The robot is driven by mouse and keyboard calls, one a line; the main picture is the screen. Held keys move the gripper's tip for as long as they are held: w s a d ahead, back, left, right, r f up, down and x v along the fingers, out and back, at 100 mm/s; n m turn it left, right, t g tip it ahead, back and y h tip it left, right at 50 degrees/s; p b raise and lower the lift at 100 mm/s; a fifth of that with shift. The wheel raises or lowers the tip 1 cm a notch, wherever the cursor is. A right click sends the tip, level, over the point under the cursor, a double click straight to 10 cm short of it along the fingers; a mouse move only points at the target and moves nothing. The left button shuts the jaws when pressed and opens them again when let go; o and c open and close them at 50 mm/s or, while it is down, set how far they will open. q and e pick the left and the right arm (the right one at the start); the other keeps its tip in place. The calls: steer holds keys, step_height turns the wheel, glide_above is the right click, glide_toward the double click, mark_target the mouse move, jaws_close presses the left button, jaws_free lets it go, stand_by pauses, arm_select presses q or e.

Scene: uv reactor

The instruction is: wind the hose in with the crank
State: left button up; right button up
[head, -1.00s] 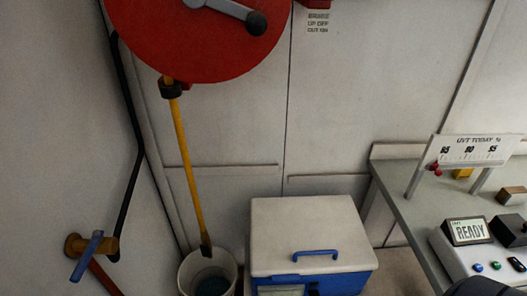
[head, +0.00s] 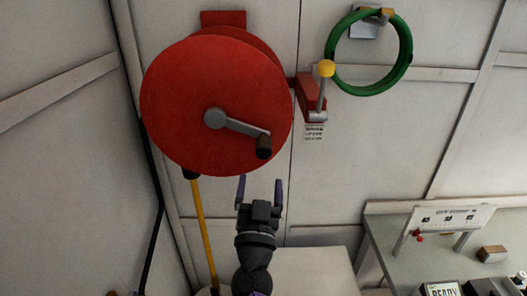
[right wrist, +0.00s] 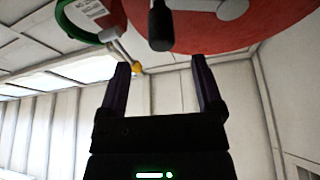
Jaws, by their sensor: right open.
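The red hose reel (head: 190,90) hangs on the wall, with a grey crank (head: 238,125) on its front face. The crank's dark knob (head: 263,147) points down to the right. The yellow hose (head: 202,230) hangs straight down from the reel's underside; its lower end is out of view. My right gripper (head: 260,188) is open and empty, just below the knob, fingers pointing up. In the right wrist view the knob (right wrist: 160,27) is ahead of and between the open fingers (right wrist: 163,75), apart from them. My left gripper is not in view.
A red bracket with a yellow-knobbed lever (head: 326,69) sits right of the reel, beside a green ring (head: 404,65) on the wall. A white box lid (head: 310,268) lies below my right arm. A bench (head: 380,225) with instruments stands at the right.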

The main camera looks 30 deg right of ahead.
mark_target(264, 148)
steer(key=p+x, duration=0.1)
steer(key=x, duration=0.8)
steer(key=shift+w+d+r, duration=0.1)
steer(key=shift+w, duration=0.05)
jaws_close()
